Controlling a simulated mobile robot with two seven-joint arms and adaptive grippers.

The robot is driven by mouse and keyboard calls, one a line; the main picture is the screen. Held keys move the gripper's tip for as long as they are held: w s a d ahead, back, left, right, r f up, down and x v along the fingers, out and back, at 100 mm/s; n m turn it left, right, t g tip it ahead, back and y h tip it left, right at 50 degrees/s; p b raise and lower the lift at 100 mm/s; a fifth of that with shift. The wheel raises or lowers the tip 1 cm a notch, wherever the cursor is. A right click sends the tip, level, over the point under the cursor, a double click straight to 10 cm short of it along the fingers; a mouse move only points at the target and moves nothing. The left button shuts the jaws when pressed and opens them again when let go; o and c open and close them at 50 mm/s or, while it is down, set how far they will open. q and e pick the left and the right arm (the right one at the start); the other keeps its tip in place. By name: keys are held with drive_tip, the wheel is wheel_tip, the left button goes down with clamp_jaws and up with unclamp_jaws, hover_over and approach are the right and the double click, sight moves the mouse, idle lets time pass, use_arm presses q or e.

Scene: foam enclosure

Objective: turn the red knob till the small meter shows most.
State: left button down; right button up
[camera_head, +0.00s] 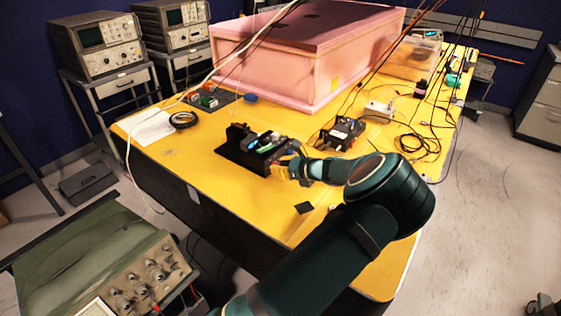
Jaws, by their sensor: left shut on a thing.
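A black device (232,153) with an upright block at its left end and small coloured parts on top lies on the yellow table. My left gripper (285,166) is at its right end, low over the table, with its fingers shut on what I take to be the red knob. The fingers and wrist hide the knob, so its turn cannot be seen. I cannot make out the small meter or its reading at this size. My right gripper is not in view.
A second black device (342,133) with cables stands just behind my wrist. A large pink foam box (290,60) fills the back of the yellow table (215,207). A tape roll (183,119) and white paper lie at the left. A small black square (304,208) lies near the front.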

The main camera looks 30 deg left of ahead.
use_arm(q)
drive_tip(key=m+p, duration=0.1)
drive_tip(key=p, duration=0.1)
drive_tip(key=m+g+p, duration=0.1)
drive_tip(key=p, duration=0.1)
drive_tip(key=shift+w+a+r+g+p, duration=0.1)
drive_tip(key=shift+a+r+g+p, duration=0.05)
drive_tip(key=shift+r+g+p, duration=0.2)
drive_tip(key=shift+m+p, duration=0.3)
drive_tip(key=shift+p, duration=0.1)
drive_tip(key=shift+f+m+g+y+p, duration=0.15)
drive_tip(key=shift+m+g+y+p, duration=0.15)
drive_tip(key=shift+m+g+p, duration=0.2)
drive_tip(key=shift+w+f+m+g, duration=0.1)
drive_tip(key=shift+m+g, duration=0.25)
drive_tip(key=shift+m, duration=0.35)
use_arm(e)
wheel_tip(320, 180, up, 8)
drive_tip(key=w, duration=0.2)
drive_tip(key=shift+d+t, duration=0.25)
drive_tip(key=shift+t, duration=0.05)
use_arm(q)
drive_tip(key=shift+p, duration=0.3)
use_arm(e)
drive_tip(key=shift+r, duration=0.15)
use_arm(q)
drive_tip(key=c, duration=0.8)
unclamp_jaws()
drive_tip(key=shift+f, duration=0.1)
